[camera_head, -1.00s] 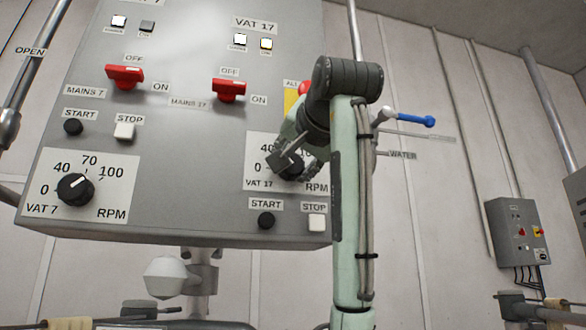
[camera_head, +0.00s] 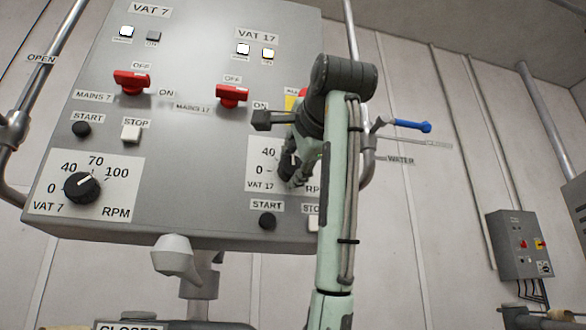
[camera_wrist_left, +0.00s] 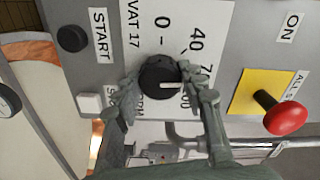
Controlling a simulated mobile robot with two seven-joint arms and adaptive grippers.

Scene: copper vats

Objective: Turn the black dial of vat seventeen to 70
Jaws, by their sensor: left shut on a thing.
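The black dial of vat seventeen (camera_wrist_left: 158,78) sits on its white scale plate on the grey panel. In the wrist view its white pointer points right, toward the 70 and 100 side of the scale; the exact reading is unclear because a finger covers part of the numbers. My left gripper (camera_wrist_left: 168,92) has one finger on each side of the dial and is shut on it. In the head view my left gripper (camera_head: 292,168) largely hides the dial and the right part of its scale. My right gripper is in neither view.
The vat 7 dial (camera_head: 82,187) is on the panel's left. Red mains switches (camera_head: 231,95) sit above. The black START button (camera_head: 267,221) is below the vat 17 dial, with the white STOP button (camera_wrist_left: 89,103) beside it. A red mushroom button (camera_wrist_left: 286,120) is nearby.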

